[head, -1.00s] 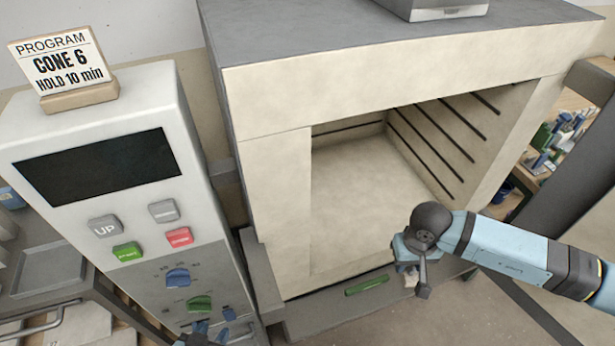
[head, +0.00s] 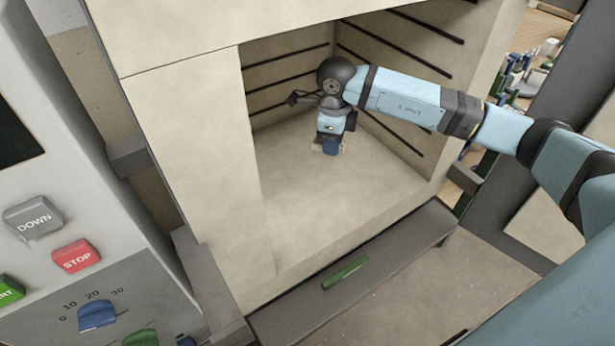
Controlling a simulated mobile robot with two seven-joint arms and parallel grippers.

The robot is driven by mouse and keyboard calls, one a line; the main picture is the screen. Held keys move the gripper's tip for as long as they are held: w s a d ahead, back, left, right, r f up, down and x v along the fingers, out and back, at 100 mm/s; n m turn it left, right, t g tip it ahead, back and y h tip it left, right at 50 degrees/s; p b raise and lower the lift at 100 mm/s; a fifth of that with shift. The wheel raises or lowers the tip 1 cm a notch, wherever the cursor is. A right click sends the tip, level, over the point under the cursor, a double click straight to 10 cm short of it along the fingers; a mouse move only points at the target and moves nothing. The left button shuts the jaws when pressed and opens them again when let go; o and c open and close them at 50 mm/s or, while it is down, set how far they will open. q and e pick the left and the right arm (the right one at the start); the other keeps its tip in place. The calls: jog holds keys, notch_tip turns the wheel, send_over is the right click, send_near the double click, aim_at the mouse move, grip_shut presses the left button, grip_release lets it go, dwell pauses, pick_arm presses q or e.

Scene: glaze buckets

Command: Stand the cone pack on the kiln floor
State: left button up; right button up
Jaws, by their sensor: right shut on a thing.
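The kiln stands open, and its pale kiln floor (head: 325,200) is largely bare. My right gripper (head: 328,148) reaches into the chamber from the right and points down towards the back part of the floor. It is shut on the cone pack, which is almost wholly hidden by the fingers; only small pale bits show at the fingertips. I cannot tell whether the pack touches the floor. My left gripper is not in view.
Dark shelf ridges (head: 400,135) line the chamber walls. A green bar (head: 345,273) lies on the grey ledge (head: 400,250) before the opening. The control panel (head: 100,240) stands at left. The front of the kiln floor is free.

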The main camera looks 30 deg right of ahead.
jog(key=w+d+m+b, duration=0.1)
jog(key=d+m+b, duration=0.1)
jog(key=m, duration=0.3)
jog(key=m+b, duration=0.3)
send_over(333, 191)
notch_tip(333, 191, down, 14)
jog(key=shift+f, duration=2.35)
jog(key=shift+f, duration=0.1)
jog(key=o, duration=0.9)
jog(key=shift+o, duration=0.2)
